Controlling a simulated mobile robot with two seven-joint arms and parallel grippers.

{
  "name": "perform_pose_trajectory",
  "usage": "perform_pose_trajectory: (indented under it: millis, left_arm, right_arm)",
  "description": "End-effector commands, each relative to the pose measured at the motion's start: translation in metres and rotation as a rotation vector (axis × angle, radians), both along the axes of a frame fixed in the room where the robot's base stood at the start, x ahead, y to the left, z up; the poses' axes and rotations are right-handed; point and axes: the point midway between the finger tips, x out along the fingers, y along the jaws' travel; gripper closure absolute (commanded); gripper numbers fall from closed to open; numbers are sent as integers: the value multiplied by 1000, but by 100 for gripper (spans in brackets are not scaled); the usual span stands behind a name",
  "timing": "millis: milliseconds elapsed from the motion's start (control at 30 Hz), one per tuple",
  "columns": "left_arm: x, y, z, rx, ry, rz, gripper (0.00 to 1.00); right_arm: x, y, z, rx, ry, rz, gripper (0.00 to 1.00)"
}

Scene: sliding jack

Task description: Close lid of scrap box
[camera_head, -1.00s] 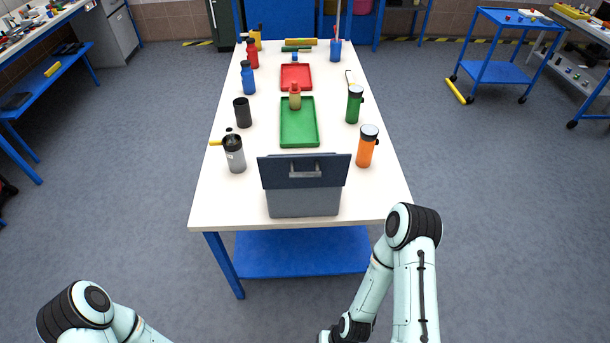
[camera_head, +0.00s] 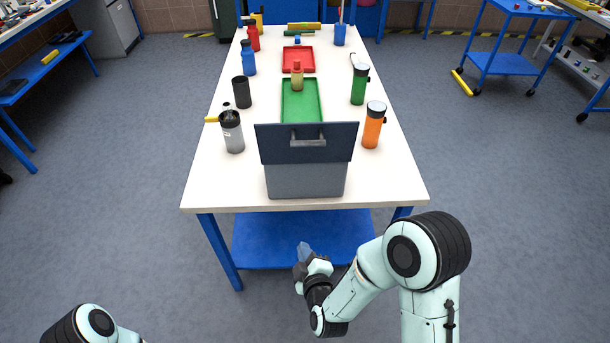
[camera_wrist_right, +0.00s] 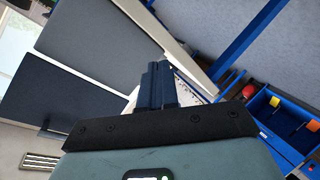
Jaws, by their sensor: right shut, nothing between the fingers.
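The grey scrap box (camera_head: 305,182) stands at the near end of the white table. My right gripper (camera_head: 304,250) is shut and empty, low in front of the table's near edge and apart from the box. In the right wrist view, its closed fingers (camera_wrist_right: 158,85) point toward a grey panel (camera_wrist_right: 105,45) and a darker panel (camera_wrist_right: 55,100), which look like the box and its lid. My left gripper is out of view.
An orange flask (camera_head: 373,125) stands to the right of the box, a grey flask (camera_head: 232,132) to the left. A green tray (camera_head: 287,103) lies behind the box. The white table's (camera_head: 215,190) near edge and its blue lower shelf (camera_head: 265,225) are close to my right gripper.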

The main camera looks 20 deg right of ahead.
Motion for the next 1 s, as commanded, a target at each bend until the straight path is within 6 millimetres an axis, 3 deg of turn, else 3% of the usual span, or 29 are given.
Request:
perform_pose_trajectory:
  millis: [33, 100, 200, 300, 433, 567, 1000]
  left_arm:
    - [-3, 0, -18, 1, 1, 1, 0]
    - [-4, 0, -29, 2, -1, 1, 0]
    - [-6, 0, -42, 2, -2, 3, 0]
    - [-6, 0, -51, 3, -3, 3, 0]
    - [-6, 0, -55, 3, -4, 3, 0]
    - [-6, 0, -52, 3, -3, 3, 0]
    - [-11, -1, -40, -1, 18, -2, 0]
  right_arm:
    - [5, 7, 28, -114, -136, 15, 100]
    - [5, 9, 72, -285, -300, -4, 100]
    - [-5, 9, 125, -486, -476, -72, 100]
    - [-19, 6, 160, -623, -576, -151, 100]
    - [-30, 3, 182, -712, -630, -214, 100]
    - [-25, 0, 190, -732, -636, -229, 100]
    - [53, -19, 224, -731, -636, -228, 100]
